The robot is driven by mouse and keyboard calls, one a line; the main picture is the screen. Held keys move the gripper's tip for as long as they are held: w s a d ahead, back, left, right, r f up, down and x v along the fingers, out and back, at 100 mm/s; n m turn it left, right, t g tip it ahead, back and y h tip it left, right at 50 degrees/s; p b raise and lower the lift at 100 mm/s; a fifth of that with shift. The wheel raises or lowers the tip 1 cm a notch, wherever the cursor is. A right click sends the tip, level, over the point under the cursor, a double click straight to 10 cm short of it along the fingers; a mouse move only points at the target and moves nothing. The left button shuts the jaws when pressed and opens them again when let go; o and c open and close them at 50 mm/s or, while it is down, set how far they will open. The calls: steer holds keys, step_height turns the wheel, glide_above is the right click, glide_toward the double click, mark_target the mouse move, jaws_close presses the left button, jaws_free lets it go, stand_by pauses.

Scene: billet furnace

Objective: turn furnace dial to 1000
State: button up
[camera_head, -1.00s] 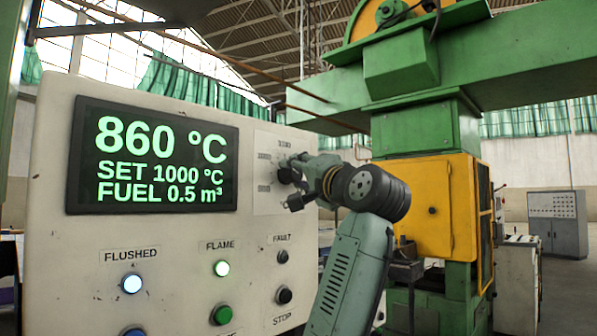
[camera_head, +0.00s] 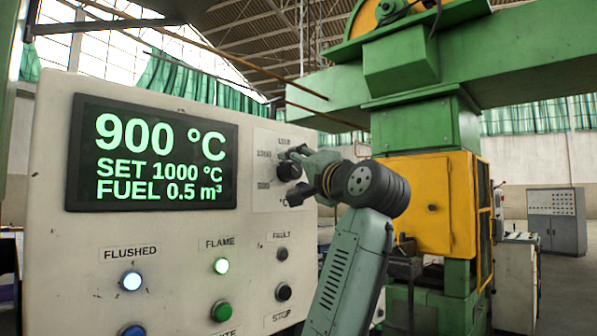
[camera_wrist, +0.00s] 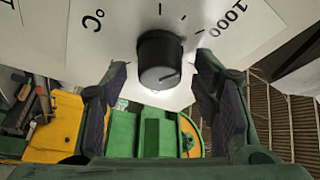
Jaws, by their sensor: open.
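The furnace dial (camera_head: 289,171) is a black knob on a white scale plate on the panel. The screen (camera_head: 152,155) reads 900 °C, SET 1000 °C, FUEL 0.5 m³. In the wrist view the dial (camera_wrist: 160,62) stands between and beyond my open fingers, clear of both; its white mark points right and slightly up, and the "1000" label (camera_wrist: 228,18) is at upper right. My gripper (camera_head: 296,174) is open in front of the dial. It also shows in the wrist view (camera_wrist: 160,85), with one finger on each side of the picture.
Below the screen, the panel has a lit FLUSHED lamp (camera_head: 131,281), a lit FLAME lamp (camera_head: 221,266), a green button (camera_head: 221,311) and black FAULT and STOP controls. A green and yellow machine (camera_head: 430,200) stands behind my arm on the right.

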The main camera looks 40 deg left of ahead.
steer(key=v, duration=1.2)
steer(key=shift+f, duration=0.15)
stand_by(0.3)
